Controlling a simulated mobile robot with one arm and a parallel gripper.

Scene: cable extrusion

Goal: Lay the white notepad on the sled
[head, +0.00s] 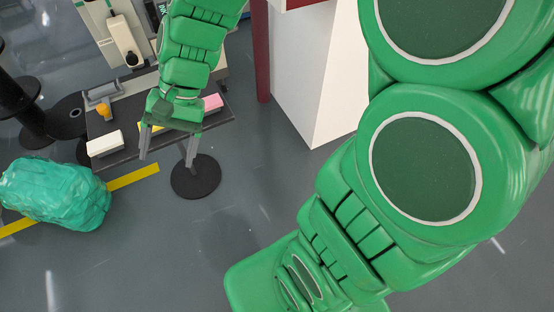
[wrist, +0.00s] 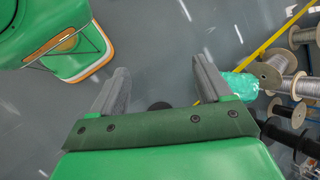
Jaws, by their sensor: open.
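A white block that looks like the white notepad (head: 104,144) lies at the front left edge of a dark tabletop (head: 222,117) in the head view. My gripper (head: 167,160) hangs down by the table's front edge, right of the white block and apart from it. Its two grey fingers are spread with nothing between them. In the wrist view my gripper (wrist: 162,75) is also open and empty, with floor beyond it. I cannot make out the sled for certain; my arm hides part of the tabletop. The notepad does not show in the wrist view.
A pink block (head: 212,102) and a small orange object (head: 103,110) are on the tabletop. A grey-white machine (head: 124,40) stands behind. A teal wrapped bundle (head: 57,195) is on the floor at left. A white cabinet (head: 312,85) stands right. Cable spools (wrist: 285,62) show in the wrist view.

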